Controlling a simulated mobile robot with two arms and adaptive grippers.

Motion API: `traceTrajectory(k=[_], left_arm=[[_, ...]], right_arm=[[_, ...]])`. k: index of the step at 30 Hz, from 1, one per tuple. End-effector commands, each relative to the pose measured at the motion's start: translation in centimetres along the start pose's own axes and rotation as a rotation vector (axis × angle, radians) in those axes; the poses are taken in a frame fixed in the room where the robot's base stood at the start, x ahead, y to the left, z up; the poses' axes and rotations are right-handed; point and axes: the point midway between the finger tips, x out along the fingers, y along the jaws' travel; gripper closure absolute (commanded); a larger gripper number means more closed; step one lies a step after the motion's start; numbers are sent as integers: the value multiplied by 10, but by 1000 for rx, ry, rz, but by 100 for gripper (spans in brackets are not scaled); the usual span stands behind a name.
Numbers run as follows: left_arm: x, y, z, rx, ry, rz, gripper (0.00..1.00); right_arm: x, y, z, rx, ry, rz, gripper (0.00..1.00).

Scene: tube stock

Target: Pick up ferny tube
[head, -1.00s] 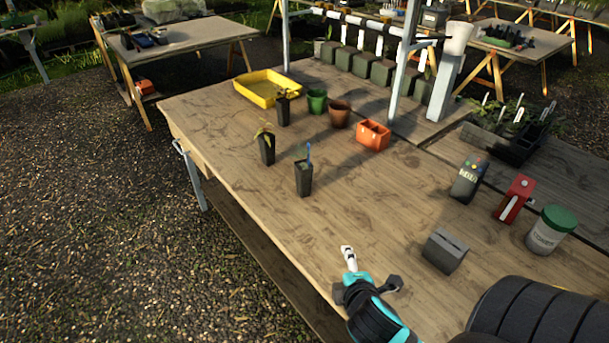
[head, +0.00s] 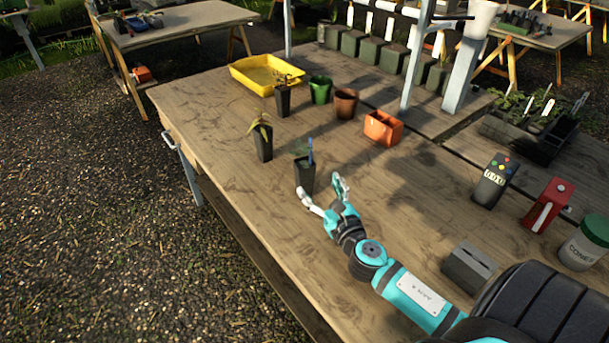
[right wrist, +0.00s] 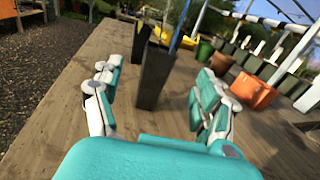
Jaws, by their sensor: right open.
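Three dark tubes stand upright on the wooden table. The near tube (head: 304,176) has a blue stick in it; it also shows in the right wrist view (right wrist: 152,80). A second tube (head: 263,145) holds a yellow-green leafy plant. A third tube (head: 283,101) farther back holds a dark, fine-leaved plant. I cannot tell for sure which one is ferny. My right gripper (head: 322,190) is open in front of the near tube. In the right wrist view the right gripper (right wrist: 154,82) has the near tube between its spread fingers, with no clear contact. My left gripper is not in view.
A green pot (head: 320,89), a brown pot (head: 345,103) and an orange container (head: 383,128) stand behind. A yellow tray (head: 241,78) is at the back left. A grey block (head: 468,268) and a lidded jar (head: 585,243) stand at the right. The table's left front is bare.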

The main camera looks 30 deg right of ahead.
Motion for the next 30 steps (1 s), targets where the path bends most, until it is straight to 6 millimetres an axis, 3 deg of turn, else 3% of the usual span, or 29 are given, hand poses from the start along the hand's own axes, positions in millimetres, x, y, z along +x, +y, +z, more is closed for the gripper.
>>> traceTrajectory(k=[4, 12, 21, 30], left_arm=[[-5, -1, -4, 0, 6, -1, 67], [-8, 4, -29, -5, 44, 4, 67], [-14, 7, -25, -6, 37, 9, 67], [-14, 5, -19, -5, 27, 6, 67]], right_arm=[[29, 0, 1, 2, -1, -3, 26], [49, 0, 2, 3, -1, -2, 26], [91, 2, 4, 5, 1, -3, 26], [96, 2, 2, 4, 2, -1, 26]])
